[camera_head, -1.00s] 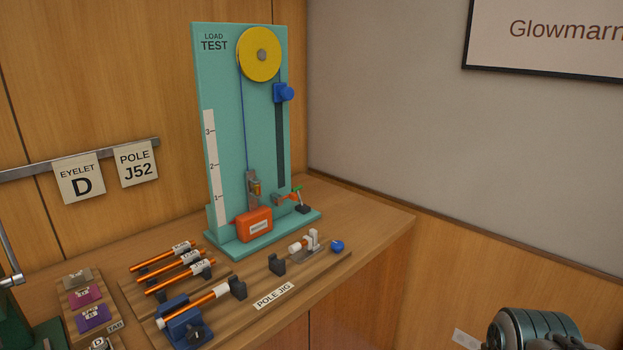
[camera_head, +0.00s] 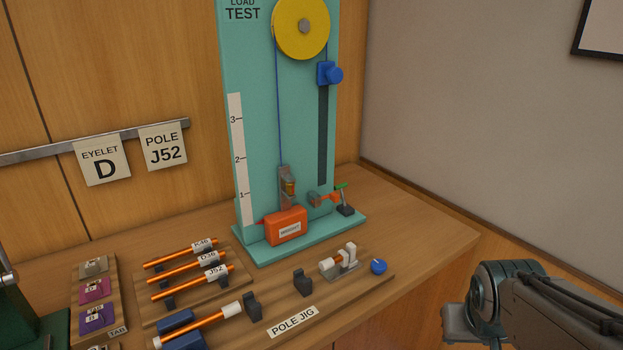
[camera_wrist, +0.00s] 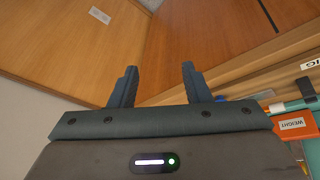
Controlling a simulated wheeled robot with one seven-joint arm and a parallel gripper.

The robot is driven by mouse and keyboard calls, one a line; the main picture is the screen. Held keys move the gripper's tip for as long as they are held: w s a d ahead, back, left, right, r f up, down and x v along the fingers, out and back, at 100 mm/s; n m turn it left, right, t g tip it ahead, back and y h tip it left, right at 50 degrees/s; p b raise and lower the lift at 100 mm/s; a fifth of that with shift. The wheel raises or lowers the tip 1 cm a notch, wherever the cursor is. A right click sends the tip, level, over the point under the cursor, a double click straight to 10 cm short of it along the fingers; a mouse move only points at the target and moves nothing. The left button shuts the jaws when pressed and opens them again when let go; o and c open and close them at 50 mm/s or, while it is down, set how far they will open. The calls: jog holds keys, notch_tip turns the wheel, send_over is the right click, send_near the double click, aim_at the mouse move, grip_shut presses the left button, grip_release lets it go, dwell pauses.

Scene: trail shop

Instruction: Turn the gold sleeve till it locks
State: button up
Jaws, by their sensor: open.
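A blue cord runs up from there to a yellow wheel (camera_head: 301,27). An orange weight block (camera_head: 287,226) stands just below the sleeve. My gripper (camera_wrist: 158,86) shows in the wrist view with its two fingers apart and nothing between them. My arm is at the lower right of the head view, well away from the stand; the fingertips are not clear there. The sleeve cannot be made out in the wrist view.
The pole jig (camera_head: 225,330) with an orange pole lies in front of the stand. Several orange poles rest on a rack (camera_head: 195,298) at left. A green-handled clamp (camera_head: 340,198) stands right of the sleeve. The counter's right end (camera_head: 430,235) is clear.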

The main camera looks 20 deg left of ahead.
jog(key=w+a+n+t+y+p, duration=0.1)
jog(key=w+a+n+t+p, duration=0.25)
jog(key=w, duration=0.95)
jog(key=n+t+y+p, duration=0.25)
jog(key=n+y, duration=0.45)
jog(key=y, duration=0.8)
send_near(293, 187)
jog(key=shift+g, duration=0.4)
jog(key=p+x, duration=0.3)
jog(key=x, duration=0.5)
jog(key=shift+w+a+r+p, duration=0.2)
jog(key=shift+w+p, duration=0.15)
jog(key=shift+w, duration=0.05)
jog(key=shift+c, duration=0.2)
grip_shut()
